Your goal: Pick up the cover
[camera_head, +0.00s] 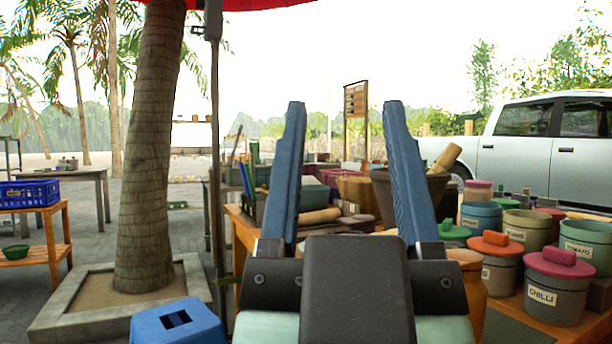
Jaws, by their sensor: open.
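My gripper (345,108) is raised in the middle of the view, its two blue fingers wide apart with nothing between them. Several covers show at the right; which one the task means I cannot tell. A pink cover (560,263) with a red block handle sits on the grey CHILLI pot (553,300). An orange cover (496,244) sits on a grey pot (500,273) to its left. A green cover (453,231) is farther back, partly hidden by my gripper. A small pink-topped jar (478,190) stands behind. My gripper appears apart from all of them.
The crowded wooden table also holds the green TOMATO pot (585,244), a blue pot (481,217) and a dark mortar (408,195). A palm trunk (150,150) and a thin pole (215,150) stand left. A blue stool (178,325) is at the lower left.

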